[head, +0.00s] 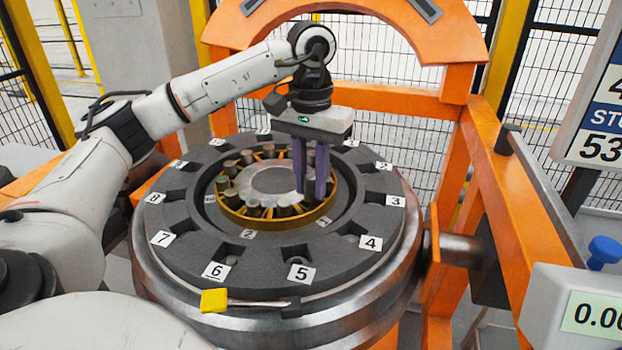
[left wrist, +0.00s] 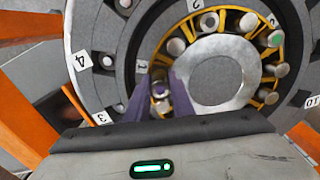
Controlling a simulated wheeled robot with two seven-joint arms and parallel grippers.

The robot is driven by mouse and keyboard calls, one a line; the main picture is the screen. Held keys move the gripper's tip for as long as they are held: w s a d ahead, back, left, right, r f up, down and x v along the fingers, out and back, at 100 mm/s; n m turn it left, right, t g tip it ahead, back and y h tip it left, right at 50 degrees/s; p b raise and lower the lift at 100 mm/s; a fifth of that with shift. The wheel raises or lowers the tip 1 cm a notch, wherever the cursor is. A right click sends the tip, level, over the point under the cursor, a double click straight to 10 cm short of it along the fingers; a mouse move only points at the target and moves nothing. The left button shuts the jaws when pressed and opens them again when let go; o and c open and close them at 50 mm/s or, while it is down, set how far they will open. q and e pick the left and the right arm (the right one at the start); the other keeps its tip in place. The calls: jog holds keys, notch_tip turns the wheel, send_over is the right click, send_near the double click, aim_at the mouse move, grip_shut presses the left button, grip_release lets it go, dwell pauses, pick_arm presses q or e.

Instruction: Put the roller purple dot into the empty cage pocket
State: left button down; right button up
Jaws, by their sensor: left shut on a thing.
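My left gripper (head: 310,190) points down over the right side of the yellow cage ring (head: 248,219). Its purple fingers (left wrist: 163,95) are shut on the roller with the purple dot (left wrist: 159,91), whose pale end shows between them in the left wrist view. The fingers hide most of it, and I cannot tell whether it is seated in a pocket or held above one. Several other rollers stand in the cage around the round grey hub (head: 272,180). The empty pocket cannot be made out clearly. My right gripper is not in view.
A dark grey ring tray (head: 190,235) with numbered slots surrounds the cage. A yellow-handled tool (head: 214,300) lies at its front edge. An orange arch (head: 350,20) stands behind and an orange frame (head: 520,190) at right. A display box (head: 585,310) is at lower right.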

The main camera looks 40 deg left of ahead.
pick_arm(q)
jog(key=shift+r, duration=0.1)
dwell(0.4)
jog(key=shift+f+b, duration=0.35)
jog(key=shift+f, duration=0.35)
jog(key=shift+r, duration=0.1)
jog(key=shift+r+p, duration=0.2)
jog(key=shift+p, duration=0.2)
dwell(0.6)
jog(key=shift+p, duration=0.35)
dwell(1.0)
jog(key=shift+f, duration=0.3)
dwell(0.3)
jog(key=shift+r, duration=0.1)
jog(key=shift+r, duration=0.2)
